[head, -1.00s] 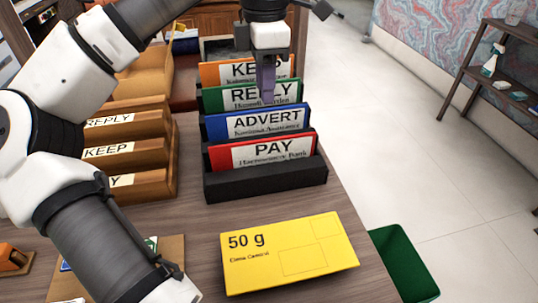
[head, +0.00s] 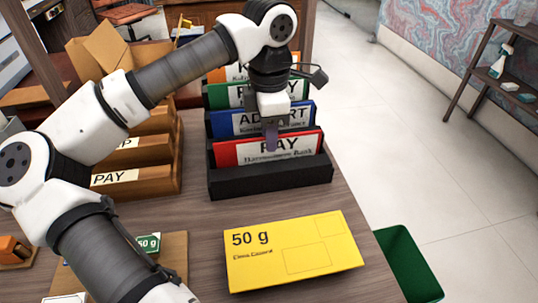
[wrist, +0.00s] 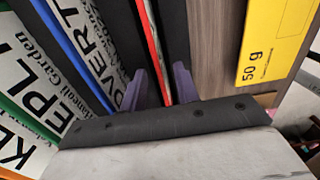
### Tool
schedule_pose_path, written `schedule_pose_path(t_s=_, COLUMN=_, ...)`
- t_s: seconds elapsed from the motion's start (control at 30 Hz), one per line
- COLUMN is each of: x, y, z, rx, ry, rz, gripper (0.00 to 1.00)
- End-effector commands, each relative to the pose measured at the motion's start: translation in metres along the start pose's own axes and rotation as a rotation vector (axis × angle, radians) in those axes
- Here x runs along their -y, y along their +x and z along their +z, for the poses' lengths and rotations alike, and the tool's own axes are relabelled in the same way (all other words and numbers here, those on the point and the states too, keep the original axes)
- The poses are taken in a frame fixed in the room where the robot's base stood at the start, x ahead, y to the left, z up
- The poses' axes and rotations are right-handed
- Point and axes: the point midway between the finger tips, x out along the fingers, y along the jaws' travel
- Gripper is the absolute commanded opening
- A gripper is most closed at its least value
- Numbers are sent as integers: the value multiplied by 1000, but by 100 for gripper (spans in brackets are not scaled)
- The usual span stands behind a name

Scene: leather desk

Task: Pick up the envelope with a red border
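The red-bordered envelope marked PAY (head: 225,153) stands upright in the front slot of a black rack (head: 270,184). In the wrist view it is a thin red edge (wrist: 155,45). My gripper (head: 271,138) points down at its top, covering part of the PAY lettering in the head view. In the wrist view my gripper's two purple fingers (wrist: 161,88) are apart, one on each side of the red edge. The gripper is open, and I see no contact between fingers and envelope.
Blue ADVERT (head: 225,122), green REPLY (head: 217,95) and orange (head: 215,75) envelopes stand behind in the rack. A yellow 50 g envelope (head: 290,252) lies in front. A wooden tiered holder (head: 150,180) is on the left. A green bin (head: 405,260) is beyond the desk's right edge.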

Motion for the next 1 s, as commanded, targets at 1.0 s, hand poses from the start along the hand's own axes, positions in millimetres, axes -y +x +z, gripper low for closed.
schedule_pose_path(t_s=1.0, x=0, y=-30, z=0, rx=-1, ry=-1, rz=3, gripper=0)
